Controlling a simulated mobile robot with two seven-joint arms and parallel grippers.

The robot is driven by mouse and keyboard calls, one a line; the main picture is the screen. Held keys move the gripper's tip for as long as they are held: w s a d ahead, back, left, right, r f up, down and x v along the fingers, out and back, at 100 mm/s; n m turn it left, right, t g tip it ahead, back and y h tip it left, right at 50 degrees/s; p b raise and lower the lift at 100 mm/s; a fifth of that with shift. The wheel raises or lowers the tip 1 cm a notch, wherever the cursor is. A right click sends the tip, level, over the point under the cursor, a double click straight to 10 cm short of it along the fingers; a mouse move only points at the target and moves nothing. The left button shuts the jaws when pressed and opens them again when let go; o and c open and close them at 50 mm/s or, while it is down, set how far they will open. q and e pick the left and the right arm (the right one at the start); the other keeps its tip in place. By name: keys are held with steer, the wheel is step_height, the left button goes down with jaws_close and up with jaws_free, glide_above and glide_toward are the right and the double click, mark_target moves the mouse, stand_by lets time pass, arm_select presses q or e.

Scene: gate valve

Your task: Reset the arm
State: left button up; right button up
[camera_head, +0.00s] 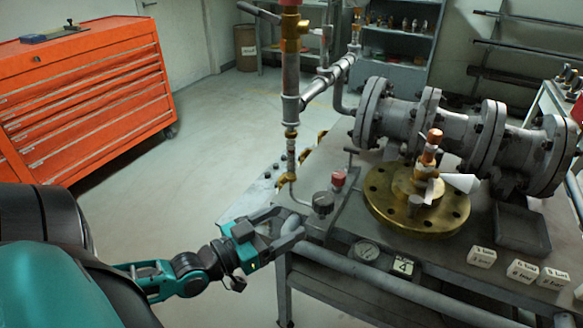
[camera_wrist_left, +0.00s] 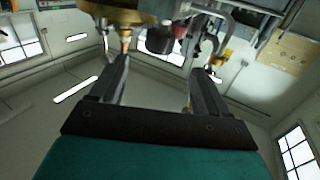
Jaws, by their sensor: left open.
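My left arm comes in from the lower left in the head view. Its gripper (camera_head: 286,229) is at the near left corner of the workbench (camera_head: 345,235), close to the grey front rail. The left wrist view shows the two dark fingers (camera_wrist_left: 155,90) spread apart with nothing between them. Beyond the fingertips, in that view, are brass fittings and a dark round part. Whether the fingers touch the bench cannot be told. My right gripper is not in view.
A large grey flanged valve (camera_head: 455,130) and a round brass flange (camera_head: 415,205) stand on the bench. Vertical pipework (camera_head: 291,90) rises left of them. Small labelled blocks (camera_head: 522,270) lie at the right. A red tool cabinet (camera_head: 85,95) stands at the left, with open floor between.

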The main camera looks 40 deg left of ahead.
arm_select(q)
steer(key=s+d+f+g+y+p, duration=0.1)
steer(key=s+d+f+g, duration=0.2)
steer(key=d+f, duration=0.3)
steer(key=s+d+f+g+y, duration=0.1)
steer(key=s+d+f+g, duration=0.2)
steer(key=d+f, duration=0.4)
steer(key=shift+d+g+p, duration=0.35)
steer(key=shift+d+g, duration=0.05)
steer(key=shift+d, duration=0.5)
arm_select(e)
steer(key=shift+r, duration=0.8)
arm_select(q)
steer(key=shift+r, duration=0.1)
stand_by(2.6)
